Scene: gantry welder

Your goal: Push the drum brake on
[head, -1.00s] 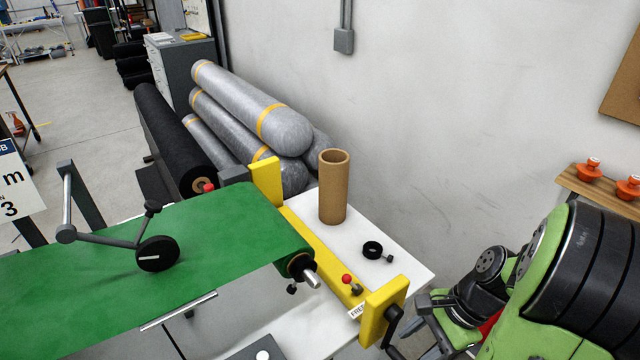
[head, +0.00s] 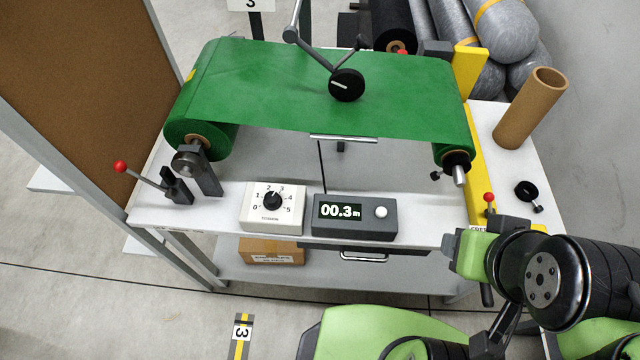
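A lever with a red ball knob (head: 120,166) stands at the left end of the white bench in the head view. It leans up and left from a dark pivot block (head: 177,187), next to the bracket of the green roll (head: 200,138). I take this lever for the drum brake, but no label on it is readable. My arm (head: 540,270) is at the lower right, far from this lever. I cannot make out the fingertips of my gripper among the dark arm parts there. I see nothing held.
A dial box (head: 272,208) and a counter reading 00.3 m (head: 355,216) stand along the bench's front. Another red-knobbed lever (head: 489,198) is by the yellow frame (head: 474,150) at right. A brown board (head: 90,80) rises at left. Floor is open at lower left.

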